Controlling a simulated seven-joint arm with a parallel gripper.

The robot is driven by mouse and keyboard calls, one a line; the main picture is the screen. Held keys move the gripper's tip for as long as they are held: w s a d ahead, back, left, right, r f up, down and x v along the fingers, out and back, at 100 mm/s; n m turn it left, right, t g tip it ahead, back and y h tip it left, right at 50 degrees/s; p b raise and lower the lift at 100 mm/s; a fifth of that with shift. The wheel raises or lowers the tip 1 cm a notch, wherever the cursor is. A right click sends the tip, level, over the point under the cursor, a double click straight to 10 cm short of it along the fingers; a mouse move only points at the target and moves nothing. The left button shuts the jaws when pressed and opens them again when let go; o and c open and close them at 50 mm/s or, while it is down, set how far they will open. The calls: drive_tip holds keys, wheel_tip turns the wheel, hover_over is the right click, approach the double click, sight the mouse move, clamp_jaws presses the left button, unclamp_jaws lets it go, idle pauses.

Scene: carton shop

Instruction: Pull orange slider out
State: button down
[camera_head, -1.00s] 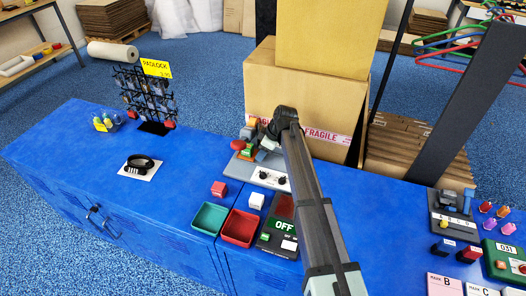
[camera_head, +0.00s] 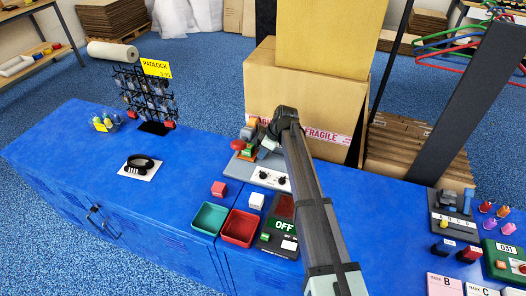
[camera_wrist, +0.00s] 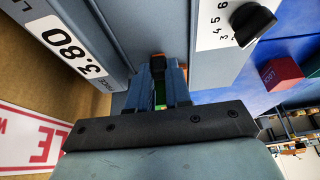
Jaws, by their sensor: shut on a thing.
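The orange slider (camera_head: 248,153) shows only in small part on the grey panel in the head view, beside a green piece. In the wrist view a bit of orange (camera_wrist: 183,69) shows at the fingertips. My gripper (camera_wrist: 163,78) is shut on the orange slider, with green visible between the fingers. In the head view my gripper (camera_head: 265,143) is at the panel, and its wrist hides part of the slider and panel.
A red button (camera_head: 237,145) is close left of my gripper. A large carton (camera_head: 300,95) stands close behind. Teal tray (camera_head: 208,219) and red tray (camera_head: 239,228) are nearer.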

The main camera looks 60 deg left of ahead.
drive_tip(key=w+d, duration=0.8)
drive_tip(key=c, duration=1.4)
unclamp_jaws()
drive_tip(key=shift+w+d, duration=0.1)
drive_tip(key=o, duration=0.4)
drive_tip(key=shift+c, duration=0.2)
drive_tip(key=shift+r, duration=0.1)
drive_tip(key=v, duration=1.3)
drive_tip(key=shift+r, duration=0.3)
